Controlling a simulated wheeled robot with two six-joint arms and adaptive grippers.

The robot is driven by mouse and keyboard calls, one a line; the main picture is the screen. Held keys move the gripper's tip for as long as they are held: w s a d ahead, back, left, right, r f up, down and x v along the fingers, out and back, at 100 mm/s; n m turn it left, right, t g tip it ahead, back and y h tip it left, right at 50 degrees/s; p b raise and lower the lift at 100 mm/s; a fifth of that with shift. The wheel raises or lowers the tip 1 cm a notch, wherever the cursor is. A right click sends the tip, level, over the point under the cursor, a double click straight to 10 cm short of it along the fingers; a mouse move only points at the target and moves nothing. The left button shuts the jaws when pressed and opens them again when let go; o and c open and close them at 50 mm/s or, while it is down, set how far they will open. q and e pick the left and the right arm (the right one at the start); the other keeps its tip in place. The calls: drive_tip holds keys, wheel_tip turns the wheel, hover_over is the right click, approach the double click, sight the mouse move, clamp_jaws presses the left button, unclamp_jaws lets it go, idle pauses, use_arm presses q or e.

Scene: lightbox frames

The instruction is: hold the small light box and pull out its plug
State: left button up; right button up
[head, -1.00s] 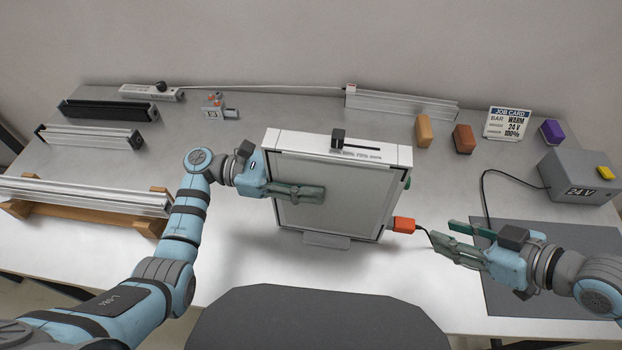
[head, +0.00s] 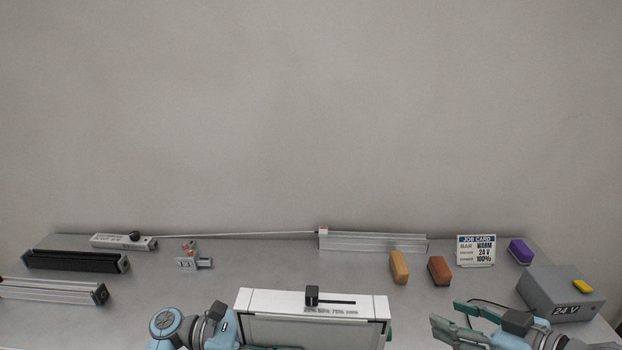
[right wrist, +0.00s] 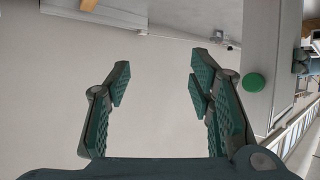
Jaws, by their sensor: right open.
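The light box (head: 260,302) stands at the bottom edge of the head view. Its white top with a black slider knob shows; most of its front is cut off. My left gripper (head: 270,347) is at its left side, with only a strip of finger showing in front of the panel, so its grip is hidden. My right gripper (head: 447,314) is open and empty, to the right of the box and apart from it. In the right wrist view its spread fingers (right wrist: 160,85) have nothing between them; a green round knob (right wrist: 253,82) on the box's side is to their right. The plug shows in neither view.
The grey 24 V supply (head: 560,294) stands at the right, near a purple block (head: 520,252). The job card (head: 476,250), an orange block (head: 399,267) and a brown block (head: 439,270) stand behind my right gripper. Metal bars (head: 75,260) lie at the left.

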drive_tip(key=w+d+m+h, duration=0.1)
drive_tip(key=w+d+m, duration=0.1)
drive_tip(key=w+d, duration=0.3)
wheel_tip(320, 180, down, 7)
drive_tip(key=w+n+g+y, duration=0.2)
drive_tip(key=n+g+y, duration=0.1)
drive_tip(key=g, duration=0.1)
drive_tip(key=s+a+f+n+g+y, duration=0.2)
drive_tip(key=s+a+n+g+y, duration=0.15)
drive_tip(key=s+n+g, duration=0.45)
drive_tip(key=a+f, duration=0.1)
drive_tip(key=a, duration=0.2)
drive_tip(key=s+a+f+t, duration=0.1)
drive_tip(key=a+f, duration=0.1)
drive_tip(key=a, duration=0.2)
drive_tip(key=a+f+n+t+y, duration=0.1)
drive_tip(key=a+f, duration=0.1)
drive_tip(key=a, duration=0.1)
drive_tip(key=shift+s+a, duration=0.15)
drive_tip(key=shift+a, duration=0.2)
drive_tip(key=shift+c, duration=0.5)
